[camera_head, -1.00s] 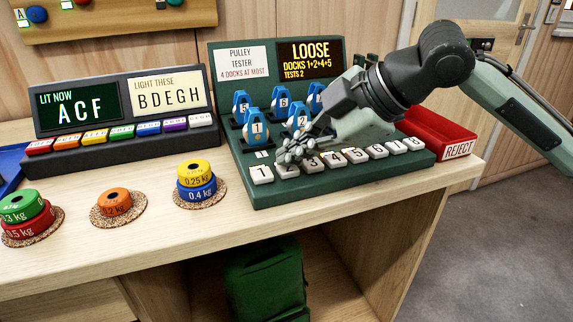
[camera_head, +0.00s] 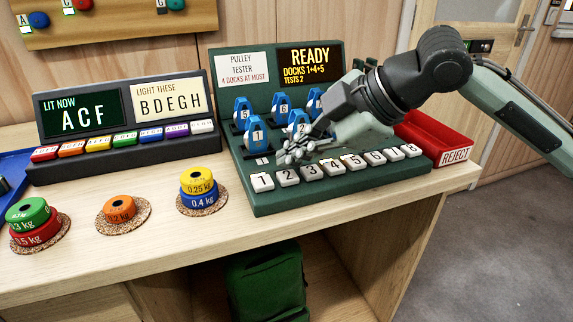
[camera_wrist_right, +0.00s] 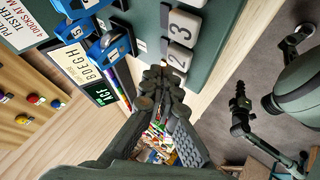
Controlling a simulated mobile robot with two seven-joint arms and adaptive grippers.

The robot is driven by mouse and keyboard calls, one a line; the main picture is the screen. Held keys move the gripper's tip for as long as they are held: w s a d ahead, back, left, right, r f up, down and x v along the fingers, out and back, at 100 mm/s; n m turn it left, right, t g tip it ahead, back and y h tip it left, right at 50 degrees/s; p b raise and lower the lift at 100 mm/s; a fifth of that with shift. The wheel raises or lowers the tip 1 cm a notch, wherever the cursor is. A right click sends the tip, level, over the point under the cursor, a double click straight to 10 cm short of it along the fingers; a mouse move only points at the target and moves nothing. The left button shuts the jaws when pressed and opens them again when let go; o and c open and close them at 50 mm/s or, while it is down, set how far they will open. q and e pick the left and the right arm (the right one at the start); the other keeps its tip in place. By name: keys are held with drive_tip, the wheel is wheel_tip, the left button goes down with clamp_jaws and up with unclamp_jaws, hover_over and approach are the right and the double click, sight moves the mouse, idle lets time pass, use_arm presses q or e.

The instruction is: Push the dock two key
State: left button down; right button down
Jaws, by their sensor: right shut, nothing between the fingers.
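The dock two key (camera_head: 288,178) is a pale key marked 2, second from the left in the front row of the green pulley tester (camera_head: 330,194). It also shows in the right wrist view (camera_wrist_right: 176,57). My right gripper (camera_head: 291,158) is shut and empty, its tips just above and behind this key, with a small gap seeming to show. The blue pulley marked 2 (camera_head: 299,124) stands behind the gripper, partly hidden. The tester's display (camera_head: 310,62) reads READY, DOCKS 1+4+5, TESTS 2. My left gripper does not show in the head view.
Key 1 (camera_head: 262,182) and key 3 (camera_head: 311,173) flank the key closely. Blue pulley 1 (camera_head: 256,136) stands close left of the gripper. A red reject tray (camera_head: 440,136) is at the right; stacked weights (camera_head: 198,190) and a letter panel (camera_head: 120,152) are at the left.

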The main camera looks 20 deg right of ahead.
sight(292, 176)
drive_tip(key=shift+r, duration=0.1)
wheel_tip(292, 176, up, 3)
drive_tip(key=p, duration=0.3)
drive_tip(key=shift+r, duration=1.5)
